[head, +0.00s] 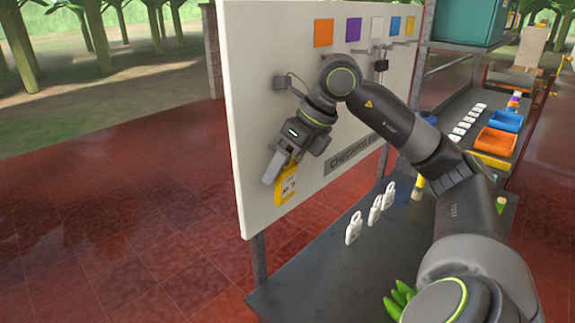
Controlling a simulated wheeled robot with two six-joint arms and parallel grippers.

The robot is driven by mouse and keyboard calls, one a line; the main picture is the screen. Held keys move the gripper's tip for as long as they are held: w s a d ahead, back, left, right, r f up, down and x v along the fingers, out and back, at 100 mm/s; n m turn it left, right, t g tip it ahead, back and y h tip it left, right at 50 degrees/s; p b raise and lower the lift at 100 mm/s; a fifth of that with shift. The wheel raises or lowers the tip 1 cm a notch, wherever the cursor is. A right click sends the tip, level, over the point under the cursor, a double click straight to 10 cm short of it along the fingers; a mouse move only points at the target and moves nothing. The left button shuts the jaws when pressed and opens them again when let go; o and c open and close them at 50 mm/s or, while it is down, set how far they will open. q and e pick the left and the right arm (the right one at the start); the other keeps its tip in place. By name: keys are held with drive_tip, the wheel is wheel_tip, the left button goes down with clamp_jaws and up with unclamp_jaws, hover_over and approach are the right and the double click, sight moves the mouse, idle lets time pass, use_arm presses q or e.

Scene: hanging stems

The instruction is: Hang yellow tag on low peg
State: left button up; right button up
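The yellow tag (287,190), with dark print on its face, hangs low in front of the left part of the white board (257,110). My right gripper (275,170) appears shut on the tag's upper end, which its fingers partly hide. The tag is close to the board; I cannot tell whether it touches it or a peg. A wire peg (290,78) with a dark base sticks out of the board above the gripper. Any low peg behind the gripper or arm is hidden. My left gripper is not in view.
Orange, purple, white, blue and yellow squares (323,33) line the board's top, with a black item (381,65) hanging below. Several white tags (354,228) stand on the dark table (315,275). A shelf at right holds a blue bin (506,121) and an orange bin (495,141).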

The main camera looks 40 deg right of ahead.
drive_tip(key=shift+o, duration=1.3)
drive_tip(key=shift+f, duration=0.1)
drive_tip(key=shift+d+r, duration=0.15)
drive_tip(key=shift+r, duration=0.1)
drive_tip(key=v, duration=1.7)
drive_tip(key=shift+s, duration=0.2)
drive_tip(key=shift+f, duration=0.1)
